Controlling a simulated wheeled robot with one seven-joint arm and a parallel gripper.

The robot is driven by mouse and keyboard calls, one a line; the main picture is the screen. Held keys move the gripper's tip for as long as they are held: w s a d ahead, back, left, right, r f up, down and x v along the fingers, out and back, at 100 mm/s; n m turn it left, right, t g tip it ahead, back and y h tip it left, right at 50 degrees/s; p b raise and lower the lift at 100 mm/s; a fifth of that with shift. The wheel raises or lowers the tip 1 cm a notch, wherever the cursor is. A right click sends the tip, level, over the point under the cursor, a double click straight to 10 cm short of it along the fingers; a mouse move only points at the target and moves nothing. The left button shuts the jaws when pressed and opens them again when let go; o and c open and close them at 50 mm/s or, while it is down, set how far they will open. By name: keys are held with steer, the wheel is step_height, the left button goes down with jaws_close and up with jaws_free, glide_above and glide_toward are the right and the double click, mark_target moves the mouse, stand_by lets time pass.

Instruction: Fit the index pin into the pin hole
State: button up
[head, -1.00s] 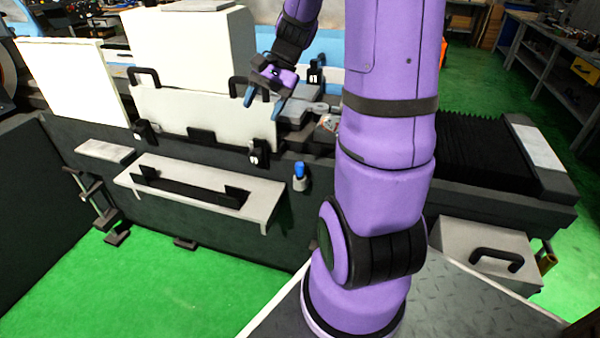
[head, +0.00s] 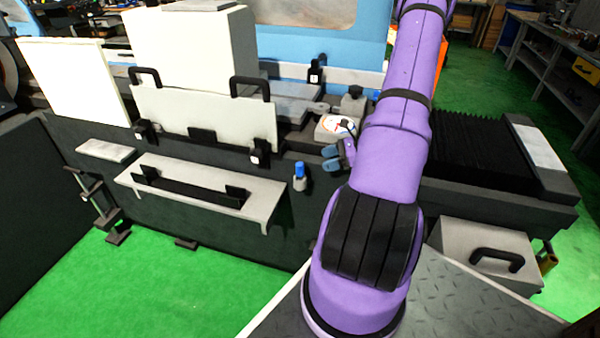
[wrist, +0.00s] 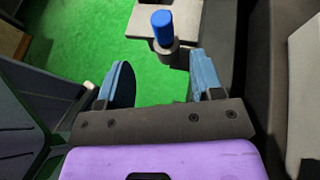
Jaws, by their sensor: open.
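The index pin (head: 299,170), which appears to be the blue-topped piece, stands upright in a small grey holder (head: 299,184) on the dark front of the machine. In the wrist view its blue top (wrist: 162,28) shows ahead of the fingers, roughly centred between them, with the grey holder (wrist: 166,52) around its lower part. My gripper (head: 332,158) is to the right of the pin in the head view. In the wrist view my gripper (wrist: 160,78) has its blue fingers apart, with nothing between them. I cannot make out the pin hole in either view.
A grey shelf (head: 262,208) with a dark handle juts from the machine front, left of the pin. A pale panel (head: 215,115) with black handles stands above it. A white block (head: 332,128) sits on the machine near my gripper. Green floor (head: 200,280) lies open in front.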

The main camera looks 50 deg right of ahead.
mark_target(300, 168)
steer(key=x, duration=1)
steer(key=shift+w+d+f, duration=0.1)
steer(key=shift+w+f, duration=0.15)
steer(key=shift+f, duration=0.2)
steer(key=c, duration=1.1)
steer(key=shift+r, duration=0.15)
